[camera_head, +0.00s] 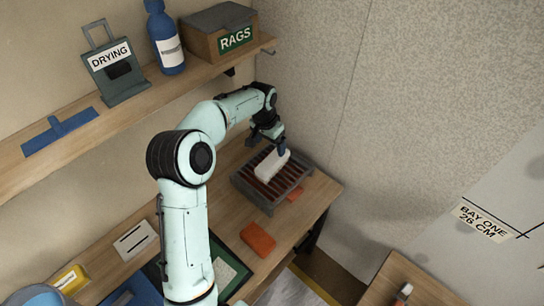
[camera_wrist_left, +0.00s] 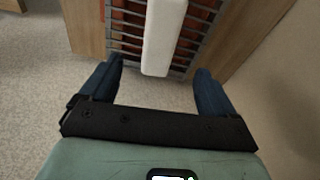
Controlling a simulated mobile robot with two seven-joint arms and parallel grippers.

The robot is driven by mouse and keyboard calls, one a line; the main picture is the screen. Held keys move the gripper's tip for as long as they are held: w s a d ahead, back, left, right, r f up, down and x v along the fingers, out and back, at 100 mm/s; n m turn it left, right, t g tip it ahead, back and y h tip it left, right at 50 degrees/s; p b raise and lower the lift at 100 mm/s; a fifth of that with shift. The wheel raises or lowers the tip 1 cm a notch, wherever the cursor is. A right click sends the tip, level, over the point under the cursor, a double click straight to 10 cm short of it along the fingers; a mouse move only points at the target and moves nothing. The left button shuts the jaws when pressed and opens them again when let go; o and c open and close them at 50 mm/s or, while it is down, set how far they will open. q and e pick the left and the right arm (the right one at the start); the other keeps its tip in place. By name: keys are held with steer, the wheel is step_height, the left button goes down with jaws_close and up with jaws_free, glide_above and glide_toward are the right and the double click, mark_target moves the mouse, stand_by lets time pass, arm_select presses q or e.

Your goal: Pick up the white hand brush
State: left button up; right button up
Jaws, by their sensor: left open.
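The white hand brush (camera_head: 270,165) lies on a dark slatted rack (camera_head: 239,184) at the far end of the workbench. My left gripper (camera_head: 281,147) is over the rack at the far end of the brush. In the left wrist view the gripper (camera_wrist_left: 158,67) is open, with dark blue fingers set wide apart. The near end of the white brush (camera_wrist_left: 163,35) shows between the fingertips with clear space on both sides. How far the fingers are above the brush is hard to tell. My right gripper is not in view.
An orange block (camera_head: 258,240) lies on the bench in front of the rack. The shelf (camera_head: 130,117) above holds a drying holder (camera_head: 117,70), a blue bottle (camera_head: 165,40) and a rags box (camera_head: 222,35). A wall stands close behind the rack.

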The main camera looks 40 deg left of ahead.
mark_target(273, 159)
arm_select(q)
steer(key=f, duration=0.7)
steer(key=shift+w+d, duration=0.15)
steer(key=shift+w, duration=0.2)
steer(key=shift+w+f+p, duration=0.1)
steer(key=shift+w+f, duration=0.15)
steer(key=shift+f, duration=0.75)
steer(key=shift+w+f+p, duration=0.1)
steer(key=shift+w+f, duration=0.1)
steer(key=shift+f, duration=0.75)
steer(key=shift+w+f+p, duration=0.1)
steer(key=shift+w+f, duration=0.15)
steer(key=shift+f, duration=0.75)
steer(key=c, duration=1.1)
